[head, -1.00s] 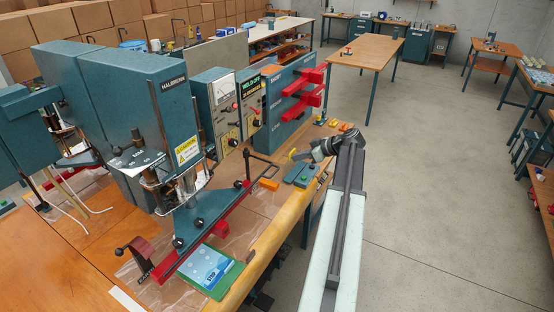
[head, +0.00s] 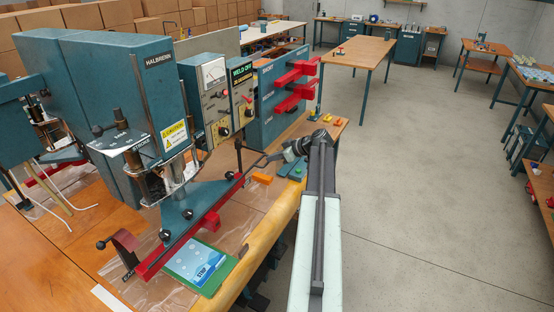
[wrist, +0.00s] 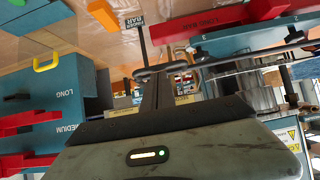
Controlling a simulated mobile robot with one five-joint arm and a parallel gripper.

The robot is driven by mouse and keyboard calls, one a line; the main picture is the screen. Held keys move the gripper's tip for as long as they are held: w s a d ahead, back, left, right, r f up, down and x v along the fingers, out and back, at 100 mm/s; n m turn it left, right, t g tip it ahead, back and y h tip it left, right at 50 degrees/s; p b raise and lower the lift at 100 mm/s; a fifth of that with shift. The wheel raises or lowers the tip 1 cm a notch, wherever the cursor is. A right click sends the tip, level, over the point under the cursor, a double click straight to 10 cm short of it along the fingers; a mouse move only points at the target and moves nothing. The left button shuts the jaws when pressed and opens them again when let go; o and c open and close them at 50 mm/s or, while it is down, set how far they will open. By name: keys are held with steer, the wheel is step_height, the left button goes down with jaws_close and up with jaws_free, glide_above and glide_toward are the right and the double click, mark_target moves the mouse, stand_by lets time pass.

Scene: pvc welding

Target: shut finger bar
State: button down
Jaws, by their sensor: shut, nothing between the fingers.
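The finger bar is a thin dark rod frame (head: 253,166) on the near side of the blue welding press (head: 115,100). In the wrist view its rod (wrist: 248,58) runs to the right across the picture, with a small "BAR" label (wrist: 135,23) nearby. My gripper (head: 283,155) is shut and empty at the outer end of the bar. In the wrist view the fingertips (wrist: 152,74) are right by the rod; I cannot tell whether they touch it. The gripper partly hides the bar's outer end in the head view.
A red long bar (head: 195,238) lies along the press's blue plate, above a green-and-blue card (head: 200,265). An orange block (head: 262,178) and a green-buttoned box (head: 297,171) sit near the bench edge. A labelled rack (head: 280,95) with red bars stands behind. The floor at right is open.

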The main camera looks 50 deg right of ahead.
steer(key=shift+f, duration=0.15)
step_height(320, 180, down, 20)
steer(key=b, duration=2)
steer(key=shift+f, duration=0.15)
steer(key=shift+a, duration=0.1)
steer(key=w+r+p+v, duration=0.1)
steer(key=r+p+v, duration=0.1)
steer(key=p+v, duration=0.7)
steer(key=v, duration=0.4)
steer(key=shift+w+r+p, duration=0.25)
steer(key=shift+p, duration=0.05)
